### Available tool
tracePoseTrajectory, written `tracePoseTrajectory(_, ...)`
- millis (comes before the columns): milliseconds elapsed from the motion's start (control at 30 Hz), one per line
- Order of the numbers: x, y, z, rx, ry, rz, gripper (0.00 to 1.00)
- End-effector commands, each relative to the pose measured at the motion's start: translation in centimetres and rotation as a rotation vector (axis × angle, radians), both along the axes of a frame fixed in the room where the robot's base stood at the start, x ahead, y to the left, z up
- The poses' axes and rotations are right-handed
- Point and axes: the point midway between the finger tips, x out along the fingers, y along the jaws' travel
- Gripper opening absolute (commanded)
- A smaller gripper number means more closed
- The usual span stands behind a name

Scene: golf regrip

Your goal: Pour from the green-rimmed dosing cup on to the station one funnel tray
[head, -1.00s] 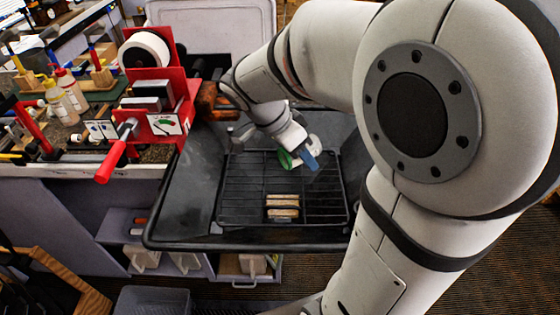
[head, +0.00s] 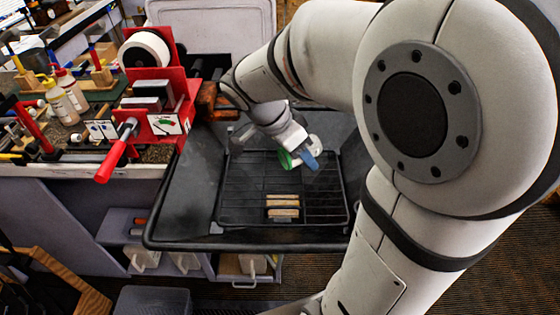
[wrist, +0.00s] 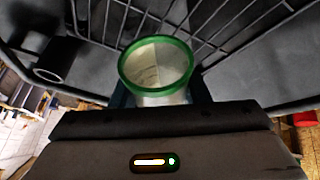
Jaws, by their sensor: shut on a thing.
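The green-rimmed dosing cup (head: 285,159) is held in my gripper (head: 300,157), above the wire rack of the black funnel tray (head: 182,205). In the head view the cup looks tilted, with its green rim toward the left. The wrist view shows the cup's round green rim (wrist: 188,52) and its translucent wall. Something pale shows inside, but I cannot tell what it is or how much there is. My blue gripper fingers are shut on the cup, one on each side. Part of the tray behind is hidden by my arm.
Several small tan strips (head: 282,200) lie on the rack below the cup. A red stand with a white roll (head: 146,50) and a red-handled tool (head: 112,160) are on the bench at left. Squeeze bottles (head: 70,90) stand farther left. The rack is otherwise mostly clear.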

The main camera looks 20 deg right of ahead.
Motion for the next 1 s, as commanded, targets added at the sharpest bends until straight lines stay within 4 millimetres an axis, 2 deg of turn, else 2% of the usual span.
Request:
tracePoseTrajectory(333, -0.1, 0.0, 0.3, 0.044, 0.011, -0.006, 0.19)
tracePoseTrajectory(900, -0.3, 1.1, 0.2, 0.633, 0.126, -0.009, 0.19)
tracePoseTrajectory(1000, -0.3, 1.3, 0.0, 0.69, 0.136, -0.004, 0.19)
